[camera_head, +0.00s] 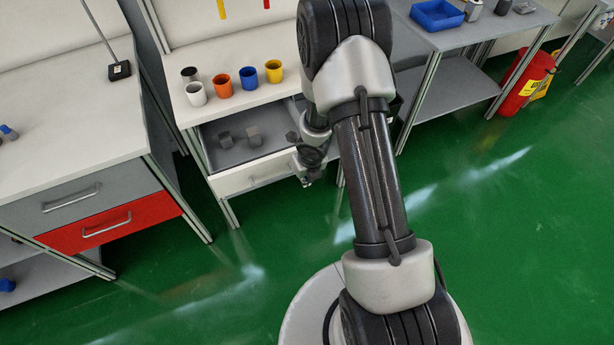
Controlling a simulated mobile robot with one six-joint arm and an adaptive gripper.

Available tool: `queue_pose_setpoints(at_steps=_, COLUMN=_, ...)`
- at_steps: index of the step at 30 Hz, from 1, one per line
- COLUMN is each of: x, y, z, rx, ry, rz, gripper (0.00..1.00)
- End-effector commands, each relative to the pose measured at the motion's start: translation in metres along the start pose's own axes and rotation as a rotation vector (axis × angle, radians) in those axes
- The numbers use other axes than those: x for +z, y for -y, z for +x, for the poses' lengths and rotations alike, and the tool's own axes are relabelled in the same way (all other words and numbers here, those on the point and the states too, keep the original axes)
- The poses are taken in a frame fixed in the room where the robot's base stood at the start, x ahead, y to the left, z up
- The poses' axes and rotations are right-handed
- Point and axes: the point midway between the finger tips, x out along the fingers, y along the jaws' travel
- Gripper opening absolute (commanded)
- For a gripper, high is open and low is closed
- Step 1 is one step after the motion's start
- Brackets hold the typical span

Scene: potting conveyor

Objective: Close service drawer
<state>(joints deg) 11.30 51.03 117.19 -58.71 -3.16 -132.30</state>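A drawer with a white front (255,174) stands pulled out below the middle workbench (235,111). Two dark grey blocks lie inside it. My gripper (307,178) is at the right end of the drawer front, pointing down. It is small and dark here, and I cannot tell whether it touches the front or whether its fingers are open. My arm hides the drawer's right side and part of the bench.
Several cups, including an orange one (222,86), stand on the bench above the drawer. A left table (75,140) has a grey drawer (70,203) and a red drawer (110,224), both shut. A red bin (524,84) stands right. Green floor in front is clear.

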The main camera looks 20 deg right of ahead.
Motion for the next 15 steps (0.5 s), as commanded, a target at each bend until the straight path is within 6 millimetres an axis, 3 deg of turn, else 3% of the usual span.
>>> queue_pose_setpoints(at_steps=1, x=0.010, y=0.000, z=-0.011, rx=0.000, ry=0.005, rz=-0.002, gripper=0.00)
queue_pose_setpoints(at_steps=15, x=0.036, y=0.000, z=-0.002, rx=-0.001, ry=0.006, rz=-0.001, gripper=0.00)
